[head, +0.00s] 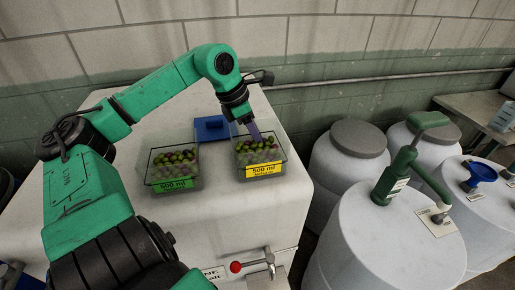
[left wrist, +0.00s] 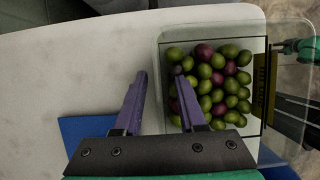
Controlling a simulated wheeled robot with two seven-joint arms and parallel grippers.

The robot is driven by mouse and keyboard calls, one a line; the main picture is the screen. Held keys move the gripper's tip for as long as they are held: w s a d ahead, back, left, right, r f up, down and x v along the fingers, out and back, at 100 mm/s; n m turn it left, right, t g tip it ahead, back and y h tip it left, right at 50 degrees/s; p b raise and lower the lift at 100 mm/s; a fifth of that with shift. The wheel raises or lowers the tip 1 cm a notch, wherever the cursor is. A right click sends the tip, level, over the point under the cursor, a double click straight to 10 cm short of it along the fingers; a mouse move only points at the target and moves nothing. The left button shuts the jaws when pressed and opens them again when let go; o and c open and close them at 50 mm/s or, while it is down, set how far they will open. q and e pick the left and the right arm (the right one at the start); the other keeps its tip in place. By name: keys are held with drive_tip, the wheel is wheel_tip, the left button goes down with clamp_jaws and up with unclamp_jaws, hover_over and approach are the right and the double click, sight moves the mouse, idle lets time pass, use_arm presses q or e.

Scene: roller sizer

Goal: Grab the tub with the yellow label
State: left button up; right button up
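The tub with the yellow label (head: 264,170) is clear, reads "500 ml" and holds green and dark red olives. It stands on the white-topped machine, right of a like tub with a green label (head: 172,184). My left gripper (head: 255,133) has purple fingers and is at the yellow tub's back rim. In the left wrist view the fingers (left wrist: 161,78) are apart, one on each side of the tub's edge (left wrist: 160,60). I cannot tell whether they touch the wall. My right gripper is not in view.
A blue block (head: 211,128) lies behind the tubs. White barrels (head: 390,240) stand to the right, one with a green hand pump (head: 394,177). A tiled wall closes the back.

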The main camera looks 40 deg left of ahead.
use_arm(q)
drive_tip(key=shift+f, duration=0.1)
clamp_jaws()
idle(1.4)
